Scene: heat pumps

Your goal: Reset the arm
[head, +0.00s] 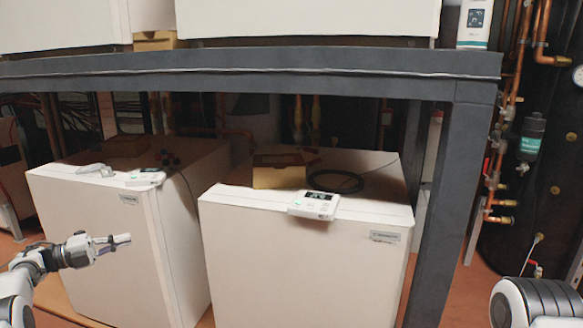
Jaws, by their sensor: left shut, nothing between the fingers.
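My left gripper (118,241) is at the lower left, in front of the left white heat pump unit (130,225). Its fingers are shut with nothing held, and they point to the right. I cannot tell whether a gap remains between the fingers and the unit. Part of my right arm (535,302) shows at the lower right corner. Its gripper is outside the picture.
A dark metal frame (250,75) spans above two white units, its post (450,200) right of the right unit (305,260). Controllers lie on the left (146,178) and right (314,205) units, with a cardboard box (279,177). Copper pipes (507,110) run at the right.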

